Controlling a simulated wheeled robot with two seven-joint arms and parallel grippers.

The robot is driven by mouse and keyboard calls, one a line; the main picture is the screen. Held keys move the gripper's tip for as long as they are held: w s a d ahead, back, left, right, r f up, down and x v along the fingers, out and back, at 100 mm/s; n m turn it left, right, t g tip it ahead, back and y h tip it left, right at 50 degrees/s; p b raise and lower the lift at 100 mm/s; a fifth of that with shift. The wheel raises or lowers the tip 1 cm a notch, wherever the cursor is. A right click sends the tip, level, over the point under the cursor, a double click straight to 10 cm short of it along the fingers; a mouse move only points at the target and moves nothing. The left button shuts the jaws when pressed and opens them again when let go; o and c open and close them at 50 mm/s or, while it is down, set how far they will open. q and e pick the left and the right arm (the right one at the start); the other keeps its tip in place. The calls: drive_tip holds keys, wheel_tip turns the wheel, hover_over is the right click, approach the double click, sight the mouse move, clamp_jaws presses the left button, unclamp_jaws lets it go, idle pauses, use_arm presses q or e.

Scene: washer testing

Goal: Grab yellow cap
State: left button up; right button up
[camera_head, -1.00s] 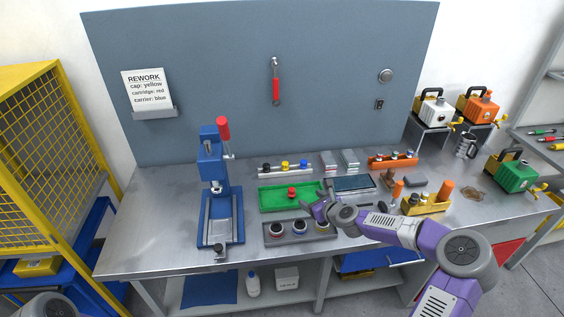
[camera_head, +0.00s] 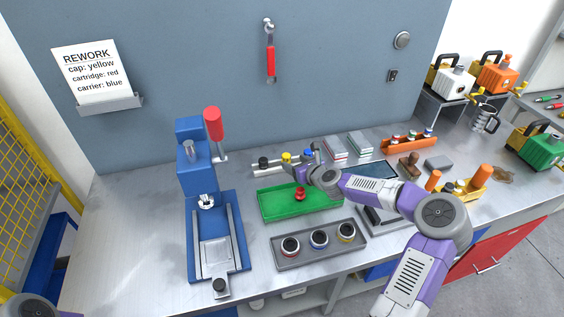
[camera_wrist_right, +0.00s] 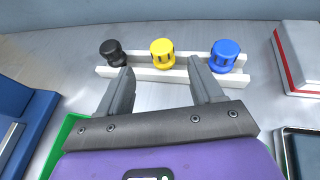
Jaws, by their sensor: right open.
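The yellow cap (camera_wrist_right: 162,52) sits in a white rack (camera_wrist_right: 150,73) between a black cap (camera_wrist_right: 112,51) and a blue cap (camera_wrist_right: 225,54) in the right wrist view. In the head view the yellow cap (camera_head: 286,158) shows at the back of the bench, behind the green tray. My right gripper (camera_wrist_right: 163,82) is open and empty, its two fingers pointing at the rack with the yellow cap ahead, between their lines. In the head view my right gripper (camera_head: 308,168) hovers above the back of the green tray. My left gripper is not in view.
A green tray (camera_head: 268,208) holds a red part (camera_head: 300,193). A grey tray (camera_head: 290,264) in front holds several round parts. A blue press (camera_head: 195,240) stands at left. Grey and red boxes (camera_wrist_right: 300,55) lie right of the rack.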

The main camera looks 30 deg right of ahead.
sight(288, 157)
drive_tip(key=shift+w+f, duration=0.15)
drive_tip(key=shift+w, duration=0.4)
drive_tip(key=shift+b+x, duration=0.4)
drive_tip(key=shift+x, duration=2.7)
drive_tip(key=shift+d+r, duration=0.2)
drive_tip(key=c, duration=1.1)
